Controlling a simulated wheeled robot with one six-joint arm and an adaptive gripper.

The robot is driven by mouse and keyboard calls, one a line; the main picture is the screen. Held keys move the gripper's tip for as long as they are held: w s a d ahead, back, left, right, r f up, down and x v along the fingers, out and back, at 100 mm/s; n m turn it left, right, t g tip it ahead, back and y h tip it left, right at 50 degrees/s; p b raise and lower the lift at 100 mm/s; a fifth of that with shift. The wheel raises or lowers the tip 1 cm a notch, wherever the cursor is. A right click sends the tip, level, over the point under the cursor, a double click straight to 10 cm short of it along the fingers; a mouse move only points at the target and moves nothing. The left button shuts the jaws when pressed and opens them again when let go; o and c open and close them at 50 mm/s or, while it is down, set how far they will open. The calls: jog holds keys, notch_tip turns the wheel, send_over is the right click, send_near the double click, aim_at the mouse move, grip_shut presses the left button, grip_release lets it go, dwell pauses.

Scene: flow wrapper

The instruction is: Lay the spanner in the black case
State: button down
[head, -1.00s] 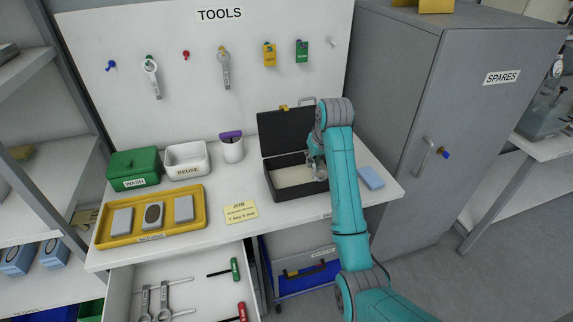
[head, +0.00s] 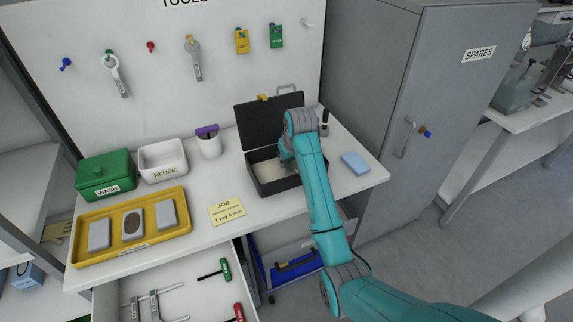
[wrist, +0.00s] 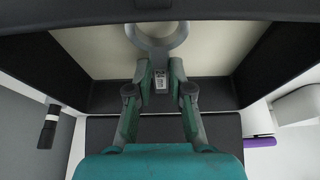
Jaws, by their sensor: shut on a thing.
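The black case (head: 268,119) stands open on the bench with its lid raised at the back. Its pale floor and dark walls (wrist: 103,96) fill much of the wrist view. My gripper (wrist: 160,72) is shut on the grey spanner (wrist: 157,84), gripping its handle, and the ring end (wrist: 133,37) points away from the gripper over the case's pale floor. In the head view my gripper (head: 286,152) is over the case's right part, mostly hidden by my arm, and the spanner is hidden. I cannot tell whether the spanner touches the floor.
A blue block (head: 355,163) lies right of the case, and a dark upright object (head: 325,122) stands behind it. An open drawer (head: 245,275) sticks out below.

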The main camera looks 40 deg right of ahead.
jog(key=shift+f, duration=0.85)
jog(key=shift+f, duration=0.2)
jog(key=c, duration=1.1)
grip_release()
jog(key=shift+o, duration=0.2)
jog(key=shift+r, duration=0.1)
